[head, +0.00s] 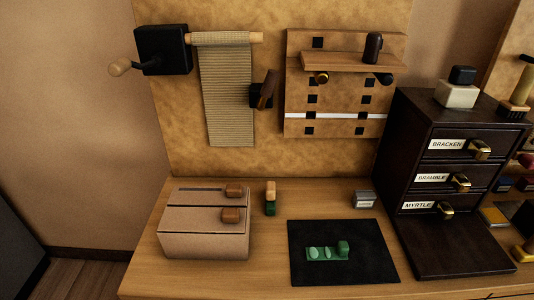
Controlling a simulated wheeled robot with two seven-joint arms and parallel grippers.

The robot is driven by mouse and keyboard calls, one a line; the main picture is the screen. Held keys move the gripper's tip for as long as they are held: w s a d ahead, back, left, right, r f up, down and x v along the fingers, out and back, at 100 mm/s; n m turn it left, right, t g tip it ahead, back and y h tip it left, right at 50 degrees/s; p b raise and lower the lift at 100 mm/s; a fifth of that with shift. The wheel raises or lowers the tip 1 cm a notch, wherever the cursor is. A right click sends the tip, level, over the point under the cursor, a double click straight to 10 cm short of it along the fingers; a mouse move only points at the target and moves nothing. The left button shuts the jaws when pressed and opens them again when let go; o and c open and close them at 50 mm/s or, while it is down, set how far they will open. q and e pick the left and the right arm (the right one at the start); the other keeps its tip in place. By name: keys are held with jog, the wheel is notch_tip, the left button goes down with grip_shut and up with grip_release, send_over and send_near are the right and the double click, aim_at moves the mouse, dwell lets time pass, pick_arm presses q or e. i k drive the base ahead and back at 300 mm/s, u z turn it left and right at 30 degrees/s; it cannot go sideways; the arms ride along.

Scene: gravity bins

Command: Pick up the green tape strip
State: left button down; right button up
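A green strip (316,254), which looks like the green tape strip, lies flat on a black mat (377,269) at the front middle of the table in the head view. It carries pale green oval marks, and a raised green block (343,248) stands at its right end. Neither of my grippers is in view, and nothing is touching the strip.
A tan box (206,245) with wooden knobs stands left of the mat. A small wood-and-green piece (270,198) and a grey labelled block (366,200) stand behind it. A dark drawer cabinet (412,160) stands right. Bare table (272,265) separates box and mat.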

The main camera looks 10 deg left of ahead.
aim_at(339, 253)
jog(key=k, duration=1.25)
jog(key=u, duration=0.75)
jog(key=i, duration=1)
jog(key=z, duration=0.3)
